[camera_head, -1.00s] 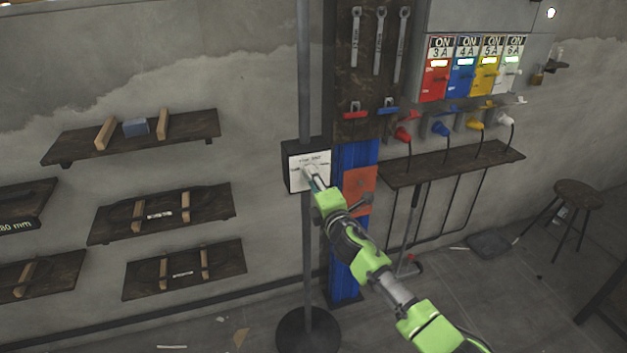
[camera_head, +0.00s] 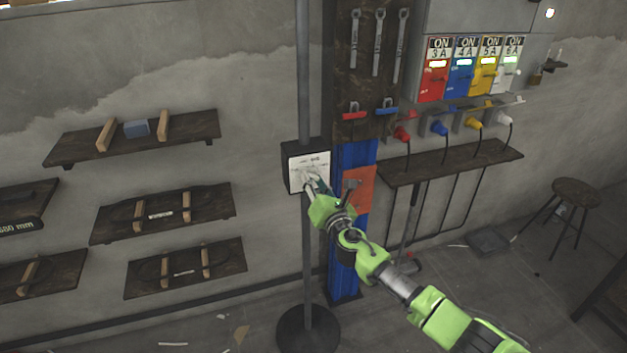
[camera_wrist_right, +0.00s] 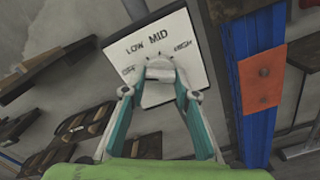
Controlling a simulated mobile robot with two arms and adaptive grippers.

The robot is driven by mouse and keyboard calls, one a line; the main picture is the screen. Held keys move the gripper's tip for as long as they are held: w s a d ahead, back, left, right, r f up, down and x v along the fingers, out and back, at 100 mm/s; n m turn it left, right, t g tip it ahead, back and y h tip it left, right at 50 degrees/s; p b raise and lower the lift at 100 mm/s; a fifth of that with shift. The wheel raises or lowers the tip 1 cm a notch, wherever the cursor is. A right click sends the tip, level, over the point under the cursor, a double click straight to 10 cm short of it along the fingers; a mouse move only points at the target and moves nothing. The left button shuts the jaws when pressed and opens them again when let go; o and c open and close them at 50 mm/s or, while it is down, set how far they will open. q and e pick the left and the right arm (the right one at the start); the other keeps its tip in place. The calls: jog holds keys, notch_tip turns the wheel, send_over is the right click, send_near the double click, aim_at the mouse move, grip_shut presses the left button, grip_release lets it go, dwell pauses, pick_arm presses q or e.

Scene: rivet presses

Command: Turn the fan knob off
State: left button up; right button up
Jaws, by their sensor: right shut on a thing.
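The fan control panel (camera_head: 296,160) is a white plate on a dark box, fixed to a grey pole. In the right wrist view the panel (camera_wrist_right: 145,38) carries the words LOW, MID and HIGH, and a smaller label at its left that I cannot read clearly. The pale round knob (camera_wrist_right: 159,71) sits below MID. My right gripper (camera_head: 311,182) is at the panel's lower part. In the right wrist view its two fingers (camera_wrist_right: 157,88) stand on either side of the knob, shut on it. The knob's pointer direction is not clear. My left gripper is not in view.
A blue column with an orange plate (camera_head: 358,188) stands right of the pole. The pole's round base (camera_head: 308,330) is on the floor. Wooden shelves (camera_head: 165,212) hang on the left wall. A switch box (camera_head: 470,65) and a stool (camera_head: 577,192) are at right.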

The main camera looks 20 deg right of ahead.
jog(key=shift+f+n, duration=0.1)
jog(key=shift+n, duration=0.5)
jog(key=o, duration=1.1)
jog(key=s, duration=1.2)
jog(key=shift+d, duration=0.25)
